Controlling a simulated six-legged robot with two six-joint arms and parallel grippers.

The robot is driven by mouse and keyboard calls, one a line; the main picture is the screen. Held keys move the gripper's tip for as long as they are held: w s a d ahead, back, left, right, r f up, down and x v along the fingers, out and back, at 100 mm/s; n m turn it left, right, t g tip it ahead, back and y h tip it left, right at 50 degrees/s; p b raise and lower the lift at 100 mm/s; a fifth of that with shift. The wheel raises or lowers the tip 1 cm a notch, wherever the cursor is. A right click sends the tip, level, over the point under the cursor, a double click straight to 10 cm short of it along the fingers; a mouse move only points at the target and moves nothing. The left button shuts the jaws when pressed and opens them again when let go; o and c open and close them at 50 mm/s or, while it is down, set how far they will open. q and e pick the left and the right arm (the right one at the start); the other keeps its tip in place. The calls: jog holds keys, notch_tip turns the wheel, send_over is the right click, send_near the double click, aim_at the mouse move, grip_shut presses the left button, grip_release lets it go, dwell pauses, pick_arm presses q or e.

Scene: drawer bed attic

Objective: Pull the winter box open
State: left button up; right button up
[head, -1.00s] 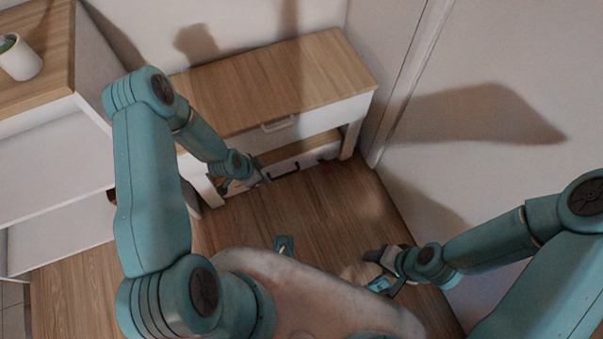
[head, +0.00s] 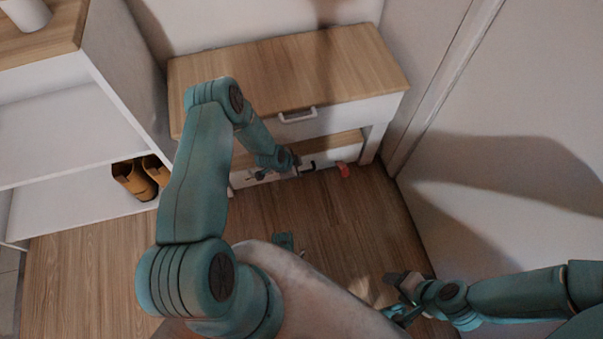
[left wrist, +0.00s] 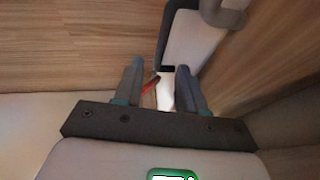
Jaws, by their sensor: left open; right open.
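The winter box appears to be the low white-fronted box (head: 325,159) under the wooden bench, with a dark handle (head: 308,165) and a small red thing (head: 343,170) at its right. My left gripper (head: 296,167) is open at the box front, overlapping the left part of the handle. In the left wrist view its two fingers (left wrist: 156,88) are apart, with a pale strip and a red piece visible between them. Whether the fingers touch the handle cannot be told. My right gripper (head: 400,295) is open and empty above the floor, away from the box.
The bench (head: 290,68) has an upper drawer with a pale handle (head: 297,116). A white shelf unit (head: 70,120) with brown shoes (head: 140,178) stands left. A wall (head: 510,120) closes off the right. Bare wooden floor (head: 340,220) lies before the box.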

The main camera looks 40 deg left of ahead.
pick_arm(q)
jog(key=b+x, duration=0.1)
jog(key=x, duration=0.4)
jog(key=shift+w+d+f+b, duration=0.1)
jog(key=shift+b, duration=0.3)
jog(key=shift+c, duration=0.3)
grip_shut()
